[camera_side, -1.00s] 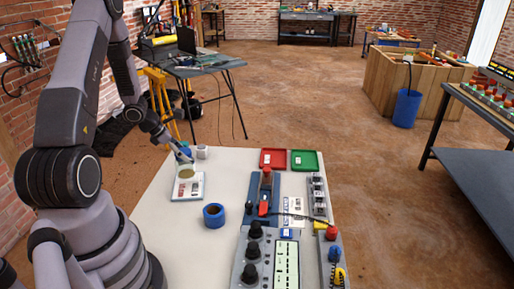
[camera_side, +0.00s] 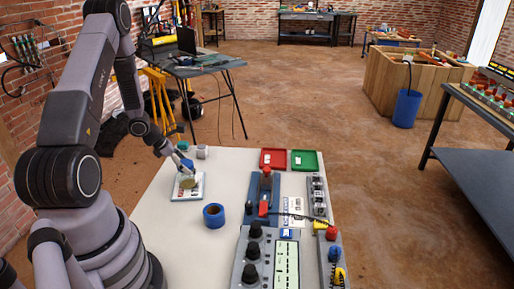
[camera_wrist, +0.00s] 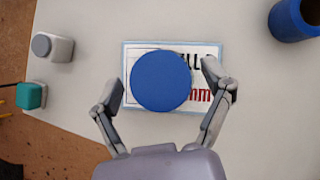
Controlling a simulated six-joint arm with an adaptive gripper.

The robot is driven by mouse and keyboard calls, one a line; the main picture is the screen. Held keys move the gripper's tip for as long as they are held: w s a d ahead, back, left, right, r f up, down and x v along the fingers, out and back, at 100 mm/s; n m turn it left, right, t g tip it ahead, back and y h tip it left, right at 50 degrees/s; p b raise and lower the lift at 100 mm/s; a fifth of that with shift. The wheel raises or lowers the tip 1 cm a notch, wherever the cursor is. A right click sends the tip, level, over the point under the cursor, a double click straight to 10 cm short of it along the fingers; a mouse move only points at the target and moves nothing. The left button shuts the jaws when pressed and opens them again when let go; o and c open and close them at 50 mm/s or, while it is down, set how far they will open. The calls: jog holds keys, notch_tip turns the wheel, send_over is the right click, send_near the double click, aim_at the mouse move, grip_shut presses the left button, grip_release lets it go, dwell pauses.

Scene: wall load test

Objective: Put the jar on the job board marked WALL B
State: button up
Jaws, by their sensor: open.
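The jar, seen from above as a round blue lid (camera_wrist: 161,80) in the wrist view, is over the white job board (camera_wrist: 133,57) with its blue border. It covers much of the board's print; part of a black word and red "mm" show. In the side view the olive-yellow jar body (camera_side: 187,182) appears upright on the board (camera_side: 182,195). My gripper (camera_side: 188,172) is low over the board at the jar. Its two fingers (camera_wrist: 160,88) are spread, one on each side of the lid, with gaps. The jar's base contact is hard to see.
A grey-topped white block (camera_wrist: 52,47) and a teal-topped block (camera_wrist: 31,95) stand near the table's edge. A blue ring-shaped item (camera_side: 213,216) is nearer the camera. Red (camera_side: 272,158) and green (camera_side: 304,160) trays and control panels (camera_side: 265,260) occupy the right side.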

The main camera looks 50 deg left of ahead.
jog(key=v, duration=0.7)
jog(key=w+d+r+m+g+h, duration=0.1)
jog(key=w+d+r+m, duration=0.1)
jog(key=d+r+m, duration=0.6)
jog(key=w+d+r+m+h, duration=0.1)
jog(key=w+d+r+m, duration=0.1)
jog(key=d+r+m, duration=0.55)
jog(key=s+d+r+m+y, duration=0.4)
jog(key=s+d+r+m, duration=0.6)
jog(key=s+m, duration=0.5)
notch_tip(320, 180, up, 3)
jog(key=shift+s+d+f+m, duration=0.15)
jog(key=shift+s+d+m, duration=0.1)
jog(key=shift+m, duration=0.8)
